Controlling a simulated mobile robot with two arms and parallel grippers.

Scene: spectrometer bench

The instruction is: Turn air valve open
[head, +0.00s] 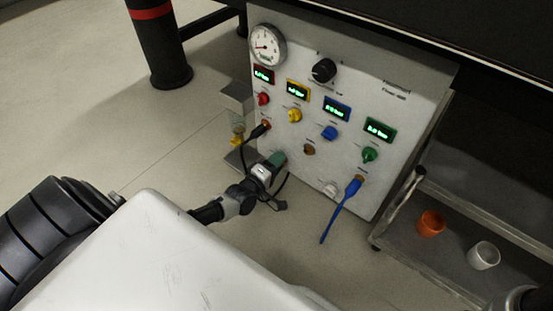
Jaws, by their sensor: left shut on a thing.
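The instrument panel (330,150) stands tilted in view, with a round gauge and several coloured knobs; its labels are too small to read. My left gripper (270,166) is at the panel's lower left. It is shut on a small green-grey handle (278,158), which I take to be the air valve. The fingers cover part of the handle, so its turn angle is not clear.
A black plug (261,129) and its cable hang just above my left gripper. A blue plug (353,187) with a loose cable is to the right. Red (263,99), yellow (295,115), blue (329,132) and green (369,154) knobs sit above. A cart (408,248) holds two cups.

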